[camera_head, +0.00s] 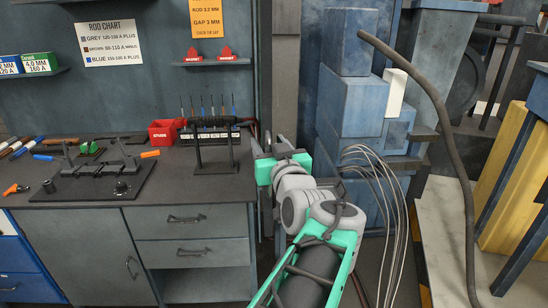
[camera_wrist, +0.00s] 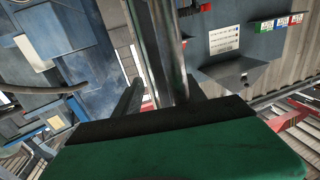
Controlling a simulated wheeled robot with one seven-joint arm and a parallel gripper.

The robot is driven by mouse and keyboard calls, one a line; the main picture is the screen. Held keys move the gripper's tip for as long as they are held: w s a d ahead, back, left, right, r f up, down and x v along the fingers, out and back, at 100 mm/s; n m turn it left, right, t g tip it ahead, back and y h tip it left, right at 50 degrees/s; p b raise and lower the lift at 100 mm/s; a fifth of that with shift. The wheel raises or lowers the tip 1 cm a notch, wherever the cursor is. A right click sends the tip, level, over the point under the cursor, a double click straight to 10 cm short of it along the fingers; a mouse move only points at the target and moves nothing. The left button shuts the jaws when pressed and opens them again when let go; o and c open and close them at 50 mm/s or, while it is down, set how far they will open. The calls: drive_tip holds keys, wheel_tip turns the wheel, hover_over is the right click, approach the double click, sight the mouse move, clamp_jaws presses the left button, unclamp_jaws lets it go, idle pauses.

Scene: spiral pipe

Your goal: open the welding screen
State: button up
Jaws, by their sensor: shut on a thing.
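My gripper (camera_head: 266,152) is at the right end of the workbench, beside a dark upright edge. In the wrist view my gripper (camera_wrist: 162,98) has its dark fingers on either side of a grey metal post (camera_wrist: 170,45), and it is shut on that post. The post seems to be part of the welding screen, but no screen panel can be made out clearly. In the head view my wrist and arm hide most of the gripped place.
The workbench (camera_head: 190,185) on the left carries a black fixture (camera_head: 92,183), a red box (camera_head: 163,132) and a rod rack (camera_head: 208,133). Blue blocks (camera_head: 350,100), thin grey wires (camera_head: 385,200) and a curved dark pipe (camera_head: 455,140) crowd the right side.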

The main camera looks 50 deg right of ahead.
drive_tip(key=shift+b+v, duration=1)
drive_tip(key=shift+v, duration=1.3)
drive_tip(key=shift+d+f+b, duration=0.1)
drive_tip(key=shift+f+b, duration=0.05)
drive_tip(key=shift+b, duration=0.45)
